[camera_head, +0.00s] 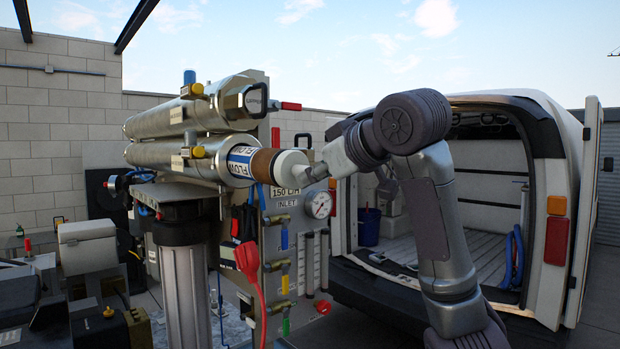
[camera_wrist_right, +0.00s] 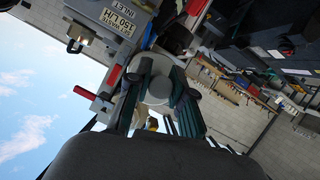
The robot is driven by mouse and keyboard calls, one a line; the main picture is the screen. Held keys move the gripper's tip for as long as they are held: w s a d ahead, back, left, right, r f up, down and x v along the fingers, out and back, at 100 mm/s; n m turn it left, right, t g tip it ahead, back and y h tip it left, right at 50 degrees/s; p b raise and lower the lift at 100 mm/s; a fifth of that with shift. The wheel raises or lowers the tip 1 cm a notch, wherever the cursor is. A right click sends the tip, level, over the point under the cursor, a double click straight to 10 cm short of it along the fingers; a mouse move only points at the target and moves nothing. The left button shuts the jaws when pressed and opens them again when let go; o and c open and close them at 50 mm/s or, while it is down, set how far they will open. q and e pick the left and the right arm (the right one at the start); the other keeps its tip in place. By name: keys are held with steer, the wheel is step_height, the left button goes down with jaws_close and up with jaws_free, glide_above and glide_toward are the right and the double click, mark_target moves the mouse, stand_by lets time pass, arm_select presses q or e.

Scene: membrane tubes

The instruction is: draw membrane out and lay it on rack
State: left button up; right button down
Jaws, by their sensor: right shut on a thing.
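Two steel tubes lie one above the other on the panel: the upper tube (camera_head: 165,117) has an end cap, and the lower tube (camera_head: 165,155) is open at its right end. The membrane (camera_head: 265,166) is at this end, with a brown section and a white end piece showing; the rest is hidden. A white band reading FLOW (camera_head: 240,162) is beside the brown section. My right gripper (camera_head: 306,172) is at the white end. In the right wrist view its dark fingers (camera_wrist_right: 160,92) close around a pale round piece. My left gripper is not in view. I cannot make out a rack.
A panel with a gauge (camera_head: 319,204) and several valves is below the membrane's end. A red-handled hose (camera_head: 249,262) hangs in front. An open van (camera_head: 490,200) stands at the right, with a blue bucket (camera_head: 369,227) inside. Equipment (camera_head: 88,255) fills the lower left.

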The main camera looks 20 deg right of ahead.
steer(key=s+d+b, duration=0.3)
steer(key=s, duration=0.7)
steer(key=shift+d+r, duration=0.15)
steer(key=shift+d, duration=0.2)
stand_by(1.4)
steer(key=shift+s+r, duration=0.1)
